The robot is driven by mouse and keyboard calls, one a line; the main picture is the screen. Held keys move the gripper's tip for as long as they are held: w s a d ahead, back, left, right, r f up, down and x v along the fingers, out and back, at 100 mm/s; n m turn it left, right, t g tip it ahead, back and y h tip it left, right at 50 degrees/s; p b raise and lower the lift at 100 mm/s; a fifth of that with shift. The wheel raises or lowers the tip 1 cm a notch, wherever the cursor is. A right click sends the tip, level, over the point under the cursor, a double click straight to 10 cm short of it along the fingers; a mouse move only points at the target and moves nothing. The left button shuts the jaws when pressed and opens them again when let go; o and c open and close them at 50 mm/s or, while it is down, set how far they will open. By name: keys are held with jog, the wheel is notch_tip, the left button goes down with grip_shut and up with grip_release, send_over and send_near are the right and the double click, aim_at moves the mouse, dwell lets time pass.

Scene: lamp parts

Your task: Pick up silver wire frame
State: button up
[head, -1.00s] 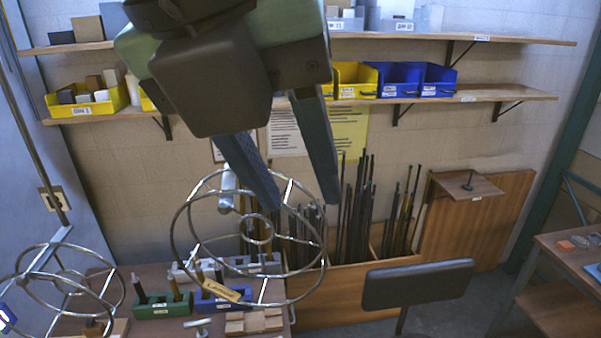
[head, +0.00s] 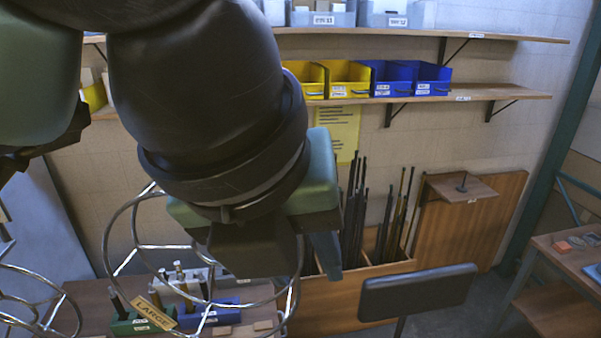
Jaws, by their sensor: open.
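A silver wire frame (head: 160,246) made of round hoops and thin spokes stands at lower centre left in the head view, with a tan tag marked LARGE (head: 155,312) at its lower left. My arm and gripper hide much of its upper right. My gripper (head: 326,258) is open, in front of the frame's right side. One finger shows to the right of the hoop; the other is hidden behind the gripper body. I cannot tell whether it touches the wire. A second silver wire frame (head: 62,303) is partly in view at the lower left edge.
Behind the frame are a green block (head: 138,326) and a blue block (head: 222,314) on a wooden bench. A wooden bin of dark rods (head: 356,215), a dark chair back (head: 417,291) and shelves with yellow and blue bins (head: 391,78) lie beyond. A table (head: 565,250) stands at right.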

jog(key=shift+w+f, duration=0.6)
jog(key=shift+w, duration=0.1)
jog(key=shift+s+d+r, duration=0.1)
jog(key=shift+s+d, duration=0.1)
jog(key=shift+s+d+r, duration=0.1)
jog(key=shift+s+r, duration=0.05)
jog(key=shift+s, duration=0.25)
jog(key=shift+c, duration=0.9)
jog(key=shift+s, duration=0.25)
jog(key=shift+c, duration=1.1)
grip_shut()
jog(key=shift+w, duration=0.45)
jog(key=shift+s, duration=0.15)
